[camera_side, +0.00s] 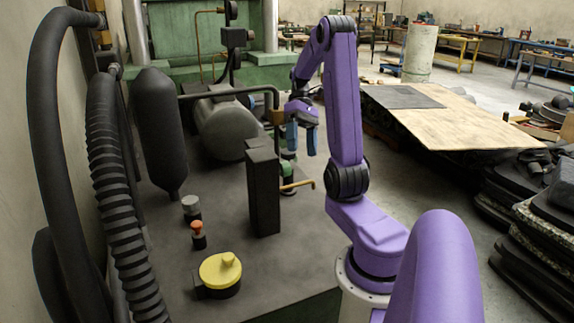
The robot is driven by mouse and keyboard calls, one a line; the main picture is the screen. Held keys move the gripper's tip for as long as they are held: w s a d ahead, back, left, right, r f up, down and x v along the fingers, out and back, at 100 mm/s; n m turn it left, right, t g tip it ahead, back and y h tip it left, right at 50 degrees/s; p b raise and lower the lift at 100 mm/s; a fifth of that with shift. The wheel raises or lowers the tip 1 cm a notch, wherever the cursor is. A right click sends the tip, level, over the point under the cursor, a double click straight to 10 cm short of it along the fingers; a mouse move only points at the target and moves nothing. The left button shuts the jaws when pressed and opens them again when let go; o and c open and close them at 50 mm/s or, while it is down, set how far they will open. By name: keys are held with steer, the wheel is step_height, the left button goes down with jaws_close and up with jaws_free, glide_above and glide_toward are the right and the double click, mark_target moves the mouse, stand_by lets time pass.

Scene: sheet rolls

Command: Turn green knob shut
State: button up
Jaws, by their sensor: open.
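A green knob (287,169) sits on a dark fitting behind and right of a tall dark box, with a short brass pipe (299,185) beside it. The box hides part of the knob and fitting. My gripper (301,150) hangs from the purple arm with its blue fingers pointing down. The fingers are apart and nothing shows between them. In this view the gripper is just above and slightly right of the knob. I cannot tell its exact distance in depth, and I see no contact with the knob.
The tall dark box (262,192) stands left of the knob. A yellow knob (221,270), an orange button (197,228) and a grey cap (191,206) are nearer. A grey tank (225,128) lies behind. Black hoses and a dark cylinder (158,130) fill the left side.

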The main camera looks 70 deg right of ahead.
steer(key=m+h, duration=0.2)
steer(key=m, duration=0.2)
steer(key=m+t+h, duration=0.4)
steer(key=m+h, duration=0.2)
steer(key=m, duration=1.3)
glide_toward(286, 163)
steer(key=shift+h, duration=0.3)
steer(key=f, duration=0.7)
steer(key=d+f, duration=0.1)
steer(key=f, duration=0.2)
steer(key=shift+w+f, duration=0.35)
steer(key=shift+f, duration=0.05)
steer(key=c, duration=1)
steer(key=shift+c, duration=0.2)
